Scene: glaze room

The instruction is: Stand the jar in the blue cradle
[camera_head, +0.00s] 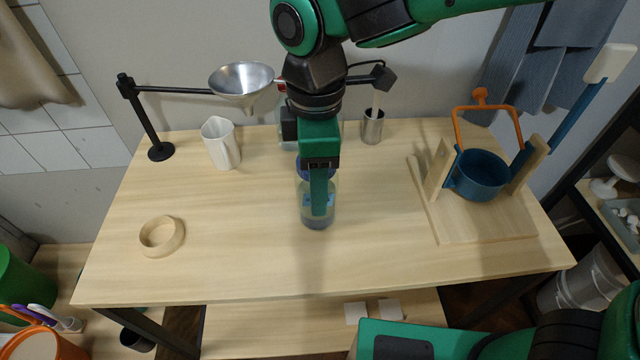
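The jar (329,214) is clear, with dark blue contents at its bottom and some blue near its top. It is upright at the middle of the table, directly under my gripper (318,200). One green finger comes down in front of the jar; the other finger is hidden behind it. I cannot tell whether the fingers press on the jar, or whether its base touches the table. The blue cradle (481,178) is a round cup between wooden uprights on a wooden board at the right. An orange handle (459,127) arches over it. The cradle looks empty.
A metal funnel (242,82) hangs from a black stand (147,125) at the back left. A white pitcher (221,145) stands below it. A metal cup (372,128) stands behind, to the right. The table between jar and board is clear.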

